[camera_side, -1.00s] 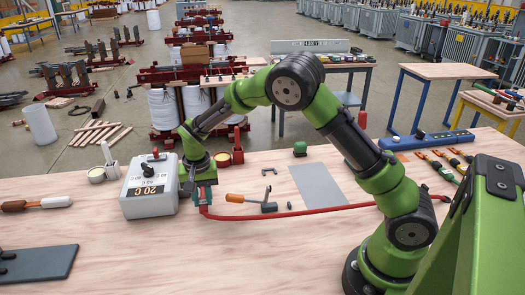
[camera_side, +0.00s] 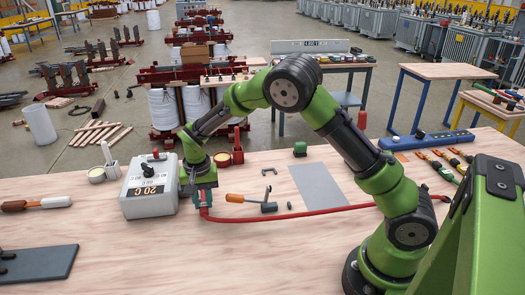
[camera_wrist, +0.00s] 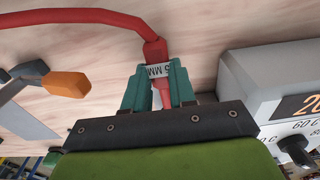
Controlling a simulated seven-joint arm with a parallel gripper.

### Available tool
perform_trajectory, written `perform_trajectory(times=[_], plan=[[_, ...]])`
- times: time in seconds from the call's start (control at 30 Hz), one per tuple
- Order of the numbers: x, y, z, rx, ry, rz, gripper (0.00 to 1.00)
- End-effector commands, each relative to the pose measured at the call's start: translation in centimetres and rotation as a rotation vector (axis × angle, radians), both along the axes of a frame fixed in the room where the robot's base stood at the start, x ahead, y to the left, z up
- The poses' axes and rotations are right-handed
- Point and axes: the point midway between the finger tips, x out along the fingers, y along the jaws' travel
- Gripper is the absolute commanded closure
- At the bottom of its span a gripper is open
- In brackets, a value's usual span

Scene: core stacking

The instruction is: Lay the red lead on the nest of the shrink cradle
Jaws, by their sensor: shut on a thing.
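The red lead (camera_side: 320,211) runs from my gripper across the table to the right, its far end by the base of my arm. My gripper (camera_side: 205,201) points down, just right of the grey dial box, and is shut on the lead's near end. In the wrist view, the green fingers (camera_wrist: 158,88) close around the lead (camera_wrist: 90,16) beside a white band marked "5 MM" or similar. The end narrows between the fingers. I cannot pick out the shrink cradle or its nest for certain; part of that area is hidden behind my gripper.
The grey dial box (camera_side: 149,187), reading 20 C, stands close left of my gripper. An orange-handled tool (camera_side: 246,199) lies right of it, before a grey mat (camera_side: 317,184). A red stand (camera_side: 237,152) is behind. The front middle of the table is clear.

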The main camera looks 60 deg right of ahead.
Motion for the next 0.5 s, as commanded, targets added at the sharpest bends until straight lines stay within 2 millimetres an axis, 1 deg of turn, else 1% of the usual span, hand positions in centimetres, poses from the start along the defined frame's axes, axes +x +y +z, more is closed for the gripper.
perform_trajectory(times=[0.47,0.5], plan=[[0.0,0.0,-1.2,0.001,-0.001,-0.001,1.00],[0.0,0.0,-1.2,0.001,-0.001,0.000,0.70]])
